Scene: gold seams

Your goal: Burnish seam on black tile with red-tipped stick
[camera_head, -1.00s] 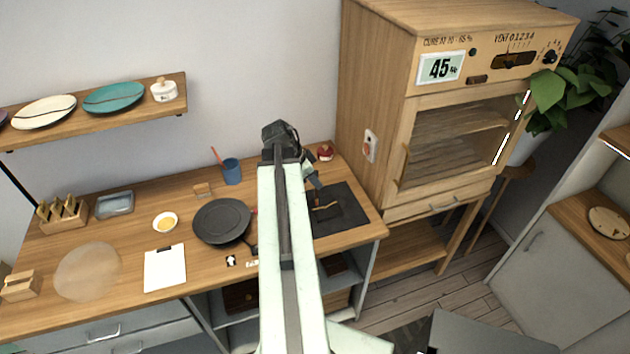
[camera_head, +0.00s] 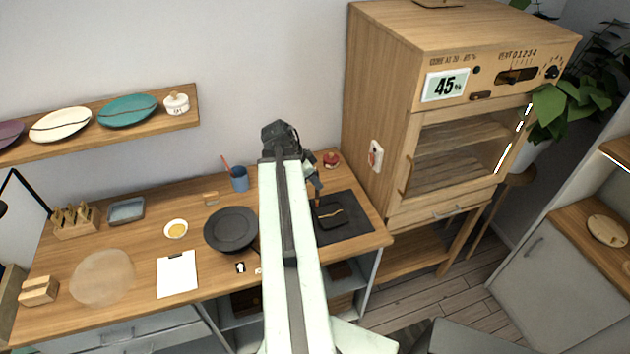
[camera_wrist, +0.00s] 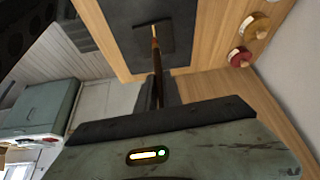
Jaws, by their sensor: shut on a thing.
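The black tile (camera_head: 333,221) lies on a dark mat (camera_head: 357,222) at the right end of the workbench, with a gold seam (camera_head: 332,214) across it. In the wrist view the tile (camera_wrist: 142,42) lies on the mat (camera_wrist: 183,20) ahead of my gripper. My gripper (camera_wrist: 157,93) is shut on a thin brown stick (camera_wrist: 156,60) that points at the tile. The stick's far end overlaps the tile; I cannot tell whether it touches, and its red tip is not clear. In the head view my gripper (camera_head: 316,186) is just above the tile, partly hidden by my arm.
A black plate (camera_head: 231,229) lies left of my arm. A red-lidded jar (camera_head: 331,160) stands behind the mat. A blue cup (camera_head: 239,178) holds a red-ended stick. The wooden cabinet (camera_head: 386,120) rises close on the right. A clipboard (camera_head: 177,273) lies at the front left.

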